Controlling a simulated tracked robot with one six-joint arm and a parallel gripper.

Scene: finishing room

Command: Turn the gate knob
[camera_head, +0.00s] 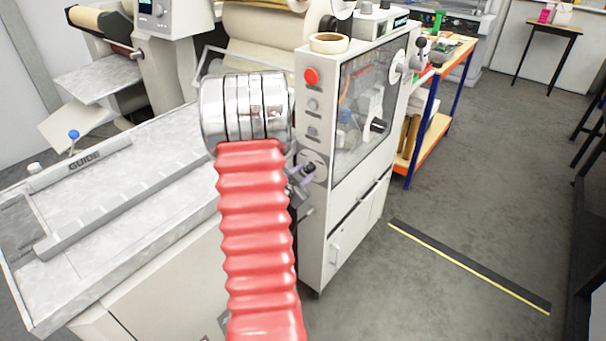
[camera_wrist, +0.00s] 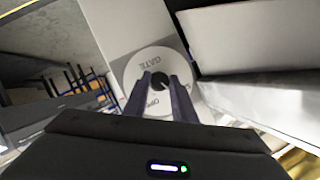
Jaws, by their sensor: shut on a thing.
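The gate knob (camera_wrist: 160,84) is a small dark knob on a pale round dial (camera_wrist: 134,69) lettered GATE, in the wrist view. In the head view the dial (camera_head: 313,166) is on the narrow front of the grey machine cabinet, partly behind my arm. My gripper (camera_wrist: 162,80) reaches the dial, with its two dark fingers on either side of the knob, shut on it. In the head view the gripper (camera_head: 301,176) shows beside my red arm sleeve. The fingers hide part of the dial's lettering, and the knob's exact angle is hard to tell.
Above the dial, the cabinet carries a red button (camera_head: 311,77) and smaller dark controls. A metal table marked GUIDE (camera_head: 62,190) lies to the left. An orange-edged workbench (camera_head: 440,125) stands behind. Open grey floor lies right, with a black-yellow strip (camera_head: 465,264).

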